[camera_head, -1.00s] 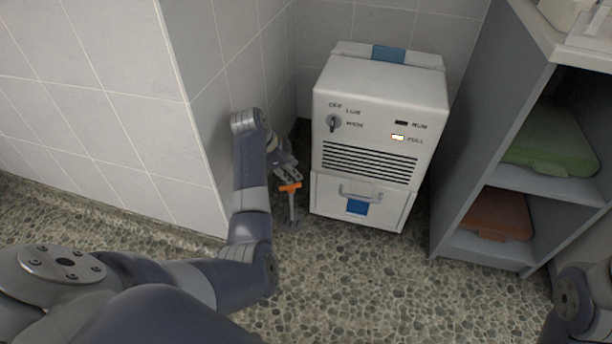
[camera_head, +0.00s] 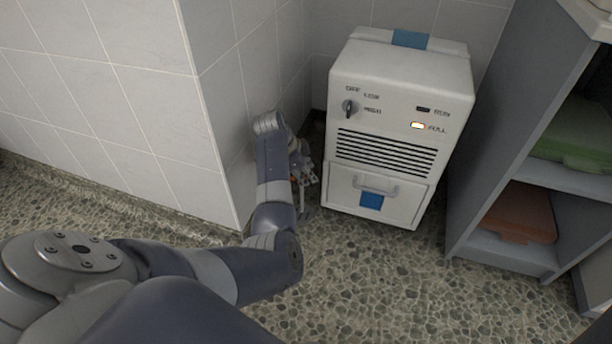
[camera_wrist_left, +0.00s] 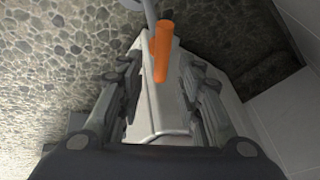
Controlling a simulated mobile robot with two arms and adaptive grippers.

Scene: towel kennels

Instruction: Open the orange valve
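The orange valve handle (camera_wrist_left: 162,52) is a short orange bar on a grey stem (camera_wrist_left: 150,12) in the left wrist view. It lies between the two spread fingers of my left gripper (camera_wrist_left: 163,78), with a visible gap on each side. In the head view my left gripper (camera_head: 304,172) is low beside the white machine (camera_head: 398,105), at the wall corner. It hides most of the valve there; only a bit of orange and the lower stem (camera_head: 305,212) show. My right gripper is out of view.
The white machine has a knob (camera_head: 349,108), a lit FULL lamp (camera_head: 418,126) and a drawer with a handle (camera_head: 376,186). A tiled wall (camera_head: 215,110) stands close on the left. A grey shelf (camera_head: 487,165) stands on the right. Pebbled floor is free in front.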

